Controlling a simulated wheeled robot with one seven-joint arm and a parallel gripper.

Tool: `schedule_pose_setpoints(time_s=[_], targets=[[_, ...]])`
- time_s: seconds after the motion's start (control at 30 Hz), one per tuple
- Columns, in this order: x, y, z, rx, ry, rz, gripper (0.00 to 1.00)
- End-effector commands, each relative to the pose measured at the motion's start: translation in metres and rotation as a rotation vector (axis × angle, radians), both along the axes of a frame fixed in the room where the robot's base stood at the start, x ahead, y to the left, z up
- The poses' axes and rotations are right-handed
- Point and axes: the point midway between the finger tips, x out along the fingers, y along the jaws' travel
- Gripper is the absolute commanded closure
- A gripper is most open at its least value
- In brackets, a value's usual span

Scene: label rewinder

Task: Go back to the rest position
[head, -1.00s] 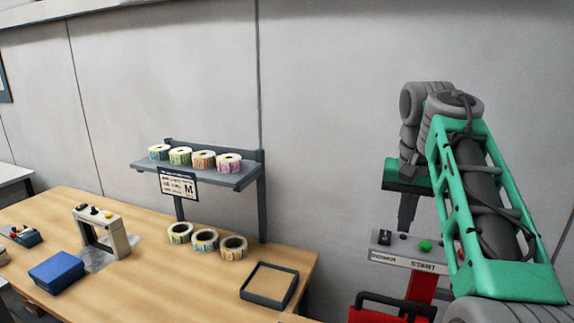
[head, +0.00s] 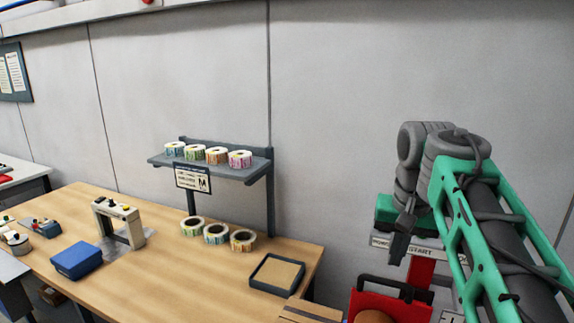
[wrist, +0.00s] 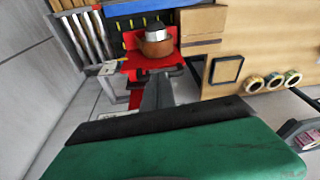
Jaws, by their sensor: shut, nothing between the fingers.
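My gripper (head: 400,246) hangs at the end of my green and grey arm at the right of the head view, in front of a panel. Its dark fingers point down and look closed, with nothing held. In the wrist view my green gripper body fills the bottom, and the narrow grey fingers (wrist: 158,92) stick out from it toward the red machine (wrist: 135,65). The fingers look apart from the machine, though the exact gap cannot be told.
The panel (head: 420,250) marked START stands behind my gripper, over the red machine with a round brown-orange part (head: 373,316). The wooden table (head: 165,265) holds label rolls (head: 216,234), a dark tray (head: 277,274) and a blue box (head: 77,260). A shelf (head: 225,170) carries more rolls.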

Motion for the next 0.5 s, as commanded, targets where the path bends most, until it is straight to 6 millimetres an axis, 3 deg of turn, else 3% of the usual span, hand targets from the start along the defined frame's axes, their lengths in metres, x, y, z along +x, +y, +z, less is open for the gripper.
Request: schedule_pose_setpoints(time_s=[0.17,0.27,0.4,0.5], targets=[[-0.030,0.025,-0.045,-0.001,-0.045,0.073,1.00],[-0.054,0.040,-0.084,-0.010,-0.086,0.131,1.00],[-0.096,0.056,-0.152,-0.038,-0.145,0.217,1.00],[-0.114,0.059,-0.183,-0.055,-0.170,0.257,1.00]])
